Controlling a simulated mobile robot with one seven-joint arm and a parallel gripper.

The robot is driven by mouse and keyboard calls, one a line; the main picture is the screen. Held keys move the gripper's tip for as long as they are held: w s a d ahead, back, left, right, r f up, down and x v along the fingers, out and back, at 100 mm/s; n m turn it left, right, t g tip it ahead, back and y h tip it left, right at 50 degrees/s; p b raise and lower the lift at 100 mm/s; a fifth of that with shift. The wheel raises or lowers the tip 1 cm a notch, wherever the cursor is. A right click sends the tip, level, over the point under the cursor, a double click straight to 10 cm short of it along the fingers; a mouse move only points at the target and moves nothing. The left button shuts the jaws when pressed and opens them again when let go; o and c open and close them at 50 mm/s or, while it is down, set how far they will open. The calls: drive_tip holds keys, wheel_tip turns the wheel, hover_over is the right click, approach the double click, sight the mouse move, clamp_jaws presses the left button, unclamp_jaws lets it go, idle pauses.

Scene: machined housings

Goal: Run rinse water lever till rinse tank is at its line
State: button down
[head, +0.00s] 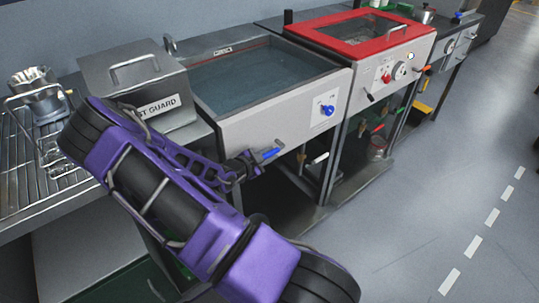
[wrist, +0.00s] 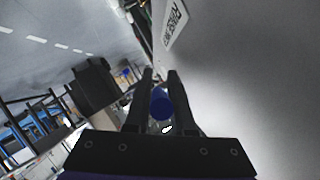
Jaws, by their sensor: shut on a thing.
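The rinse tank (head: 285,118) is a grey steel basin in the head view, holding dark bluish water (head: 240,75). Its fill line cannot be made out. The blue lever (head: 271,154) sticks out low at the front of the tank, and its blue end (wrist: 161,103) also shows in the wrist view. My gripper (head: 252,163) is at the lever, its black fingers (wrist: 160,88) closed on either side of the blue grip. The fingers hide part of the lever. A label (wrist: 177,25) with the word RINSE is on the panel in the wrist view.
A blue knob (head: 327,110) sits on the tank front. A red-framed unit (head: 412,22) with knobs stands to the right. A grey box marked GUARD (head: 135,75) and a wire rack (head: 25,165) with a metal cup are at left. The floor at right is clear.

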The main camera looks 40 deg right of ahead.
drive_tip(key=c, duration=1.1)
unclamp_jaws()
drive_tip(key=shift+f, duration=0.1)
drive_tip(key=shift+o, duration=0.2)
drive_tip(key=shift+a, duration=0.15)
drive_tip(key=p+v, duration=0.2)
drive_tip(key=v, duration=1.5)
